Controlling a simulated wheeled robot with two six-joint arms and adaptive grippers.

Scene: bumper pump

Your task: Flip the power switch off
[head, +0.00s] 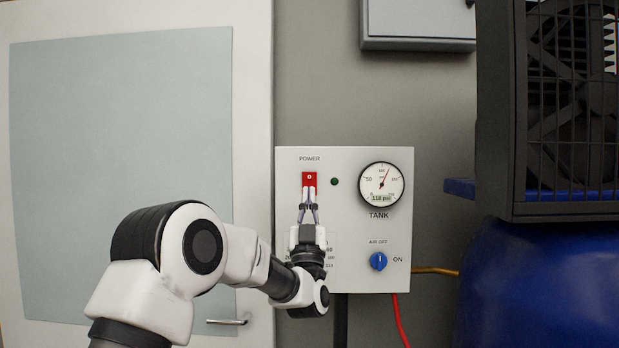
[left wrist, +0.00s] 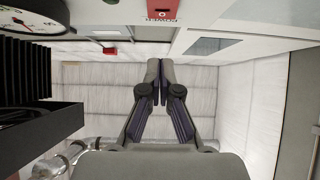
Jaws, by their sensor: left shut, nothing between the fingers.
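The red power switch (head: 309,178) is on the upper left of a pale control panel (head: 345,230), under the word POWER. A small light mark shows on its upper part. My left gripper (head: 309,193) points up along the panel, shut and empty. Its fingertips overlap the switch's lower part in the head view; I cannot tell whether they touch it. In the left wrist view the closed fingertips (left wrist: 160,66) are in the middle, and the red switch (left wrist: 163,8) is cut by the top edge. My right gripper is not in view.
A dark green lamp (head: 334,181) and the tank gauge (head: 381,188) are right of the switch. A blue air knob (head: 378,261) is below the gauge. A blue tank (head: 545,285) and a black caged fan (head: 560,105) crowd the right side. A door (head: 120,160) fills the left.

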